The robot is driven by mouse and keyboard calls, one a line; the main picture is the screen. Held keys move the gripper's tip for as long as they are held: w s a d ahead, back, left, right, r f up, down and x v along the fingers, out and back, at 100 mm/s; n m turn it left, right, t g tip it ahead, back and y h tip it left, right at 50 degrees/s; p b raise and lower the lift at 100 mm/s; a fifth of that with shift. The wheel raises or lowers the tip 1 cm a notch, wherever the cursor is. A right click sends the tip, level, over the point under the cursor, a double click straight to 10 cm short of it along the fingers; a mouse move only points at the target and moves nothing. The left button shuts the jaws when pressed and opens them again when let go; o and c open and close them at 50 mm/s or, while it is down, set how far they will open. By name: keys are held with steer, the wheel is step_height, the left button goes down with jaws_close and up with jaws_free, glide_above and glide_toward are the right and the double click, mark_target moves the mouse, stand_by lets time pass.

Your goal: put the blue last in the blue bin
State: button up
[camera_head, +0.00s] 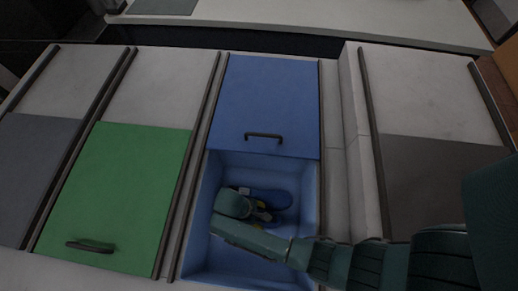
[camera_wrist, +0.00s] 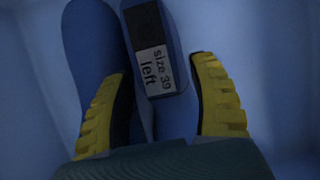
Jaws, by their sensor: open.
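The blue bin (camera_head: 305,215) is open, with its blue lid (camera_head: 265,95) slid to the back. My gripper (camera_head: 262,215) is down inside the bin. Its yellow fingers are open and apart in the wrist view (camera_wrist: 160,85). A blue last (camera_head: 275,197) lies in the bin just beyond my fingers. In the wrist view, a blue block with a white label reading "size 39 left" (camera_wrist: 174,50) sits between the fingertips, apart from both. A darker blue rounded form (camera_wrist: 88,40) lies left of it; I cannot tell whether it is the same last. My wrist hides part of the bin.
A green lid (camera_head: 120,190) with a handle covers the compartment at left, and a dark grey lid (camera_head: 30,165) lies further left. A grey-brown lid (camera_head: 440,185) is at right. Dark rails and a raised pale ridge (camera_head: 355,140) run between them. A pale counter (camera_head: 310,22) stands behind.

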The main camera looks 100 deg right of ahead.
steer(key=p+v, duration=0.4)
steer(key=v, duration=0.8)
